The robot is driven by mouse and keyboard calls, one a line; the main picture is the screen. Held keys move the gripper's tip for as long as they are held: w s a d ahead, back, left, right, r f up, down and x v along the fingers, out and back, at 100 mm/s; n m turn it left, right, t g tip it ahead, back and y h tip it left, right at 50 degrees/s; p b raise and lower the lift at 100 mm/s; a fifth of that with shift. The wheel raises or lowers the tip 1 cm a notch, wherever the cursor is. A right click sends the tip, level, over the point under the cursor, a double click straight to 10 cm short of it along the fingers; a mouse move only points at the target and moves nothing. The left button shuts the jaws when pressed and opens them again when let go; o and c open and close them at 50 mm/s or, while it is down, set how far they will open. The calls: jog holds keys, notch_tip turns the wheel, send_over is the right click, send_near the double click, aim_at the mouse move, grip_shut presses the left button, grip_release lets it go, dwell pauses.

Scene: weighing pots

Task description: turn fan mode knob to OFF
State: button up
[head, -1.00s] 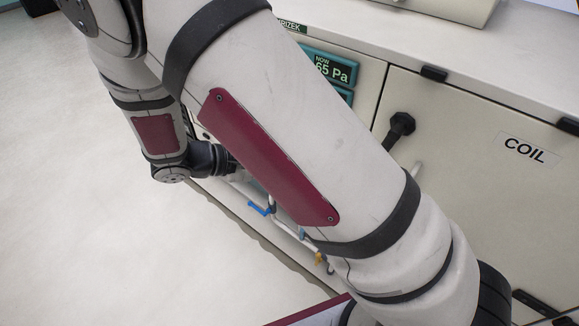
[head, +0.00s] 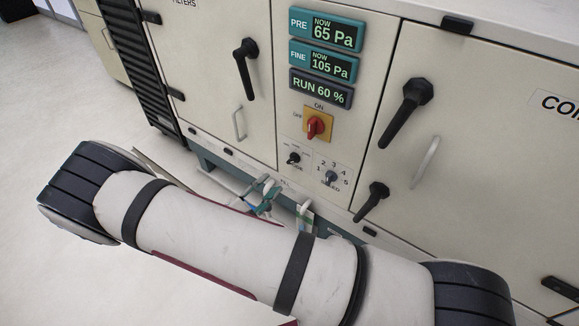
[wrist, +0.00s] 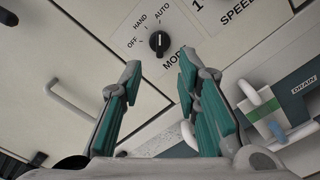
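The fan mode knob (wrist: 159,41) is small and black, with OFF, HAND and AUTO printed around it and MODE beside it. Its white mark appears to point up towards AUTO in the wrist view. In the head view the knob (head: 294,159) sits low on the panel, under the red switch. My gripper (wrist: 158,72) is open and empty, with teal pads on both fingers. Its fingertips lie below the knob in the wrist view, apart from it, with the knob roughly centred over the gap. In the head view my arm hides much of the gripper.
A speed knob (head: 331,177) sits right of the mode knob. A red-and-yellow switch (head: 317,126) and displays (head: 325,35) are above. Black door handles (head: 407,110) and pale bar handles (head: 425,162) stick out nearby. A drain label (wrist: 304,86) shows at right.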

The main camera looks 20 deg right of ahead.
aim_at(291, 162)
jog(key=b+x, duration=0.2)
jog(key=x, duration=0.8)
jog(key=shift+w+d+b, duration=0.15)
jog(key=shift+d+b, duration=0.1)
jog(key=shift+b, duration=0.1)
jog(key=shift+c, duration=0.2)
grip_shut()
